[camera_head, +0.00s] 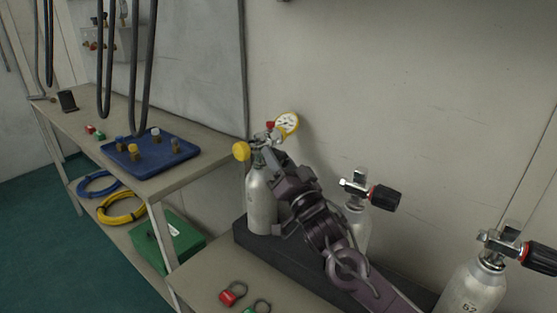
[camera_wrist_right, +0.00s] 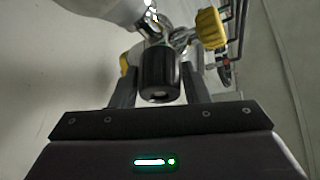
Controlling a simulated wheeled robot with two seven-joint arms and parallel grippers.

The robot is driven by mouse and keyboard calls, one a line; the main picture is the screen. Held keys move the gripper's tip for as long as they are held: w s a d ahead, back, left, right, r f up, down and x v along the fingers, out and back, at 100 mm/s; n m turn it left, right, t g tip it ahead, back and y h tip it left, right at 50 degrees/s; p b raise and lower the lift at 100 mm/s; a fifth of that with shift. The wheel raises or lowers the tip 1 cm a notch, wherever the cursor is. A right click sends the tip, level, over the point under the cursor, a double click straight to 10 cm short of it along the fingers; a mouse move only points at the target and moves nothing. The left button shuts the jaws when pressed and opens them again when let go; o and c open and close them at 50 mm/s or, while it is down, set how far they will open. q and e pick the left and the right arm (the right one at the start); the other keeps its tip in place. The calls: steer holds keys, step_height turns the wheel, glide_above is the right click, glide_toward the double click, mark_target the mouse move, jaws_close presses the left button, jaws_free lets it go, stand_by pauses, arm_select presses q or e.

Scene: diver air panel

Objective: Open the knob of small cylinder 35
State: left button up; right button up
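A small pale cylinder (camera_head: 261,203) stands upright in the dark rack in the head view. Its valve carries a yellow knob (camera_head: 241,151) and a round yellow-rimmed gauge (camera_head: 287,123). No number is readable on it. My right gripper (camera_head: 277,160) is at its valve from the right and hides part of it. In the right wrist view a black ribbed knob (camera_wrist_right: 160,76) sits between the two fingers of my right gripper (camera_wrist_right: 161,84). Whether the fingers touch its sides is not clear. The yellow knob also shows there (camera_wrist_right: 210,28). My left gripper is out of view.
Two more cylinders with black knobs stand to the right, one partly behind my arm (camera_head: 357,218), one at the right edge (camera_head: 470,290). A blue tray (camera_head: 117,157) lies on the left bench. Red (camera_head: 233,293) and green tagged rings lie at the front.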

steer(key=o, duration=0.3)
steer(key=shift+r, duration=0.1)
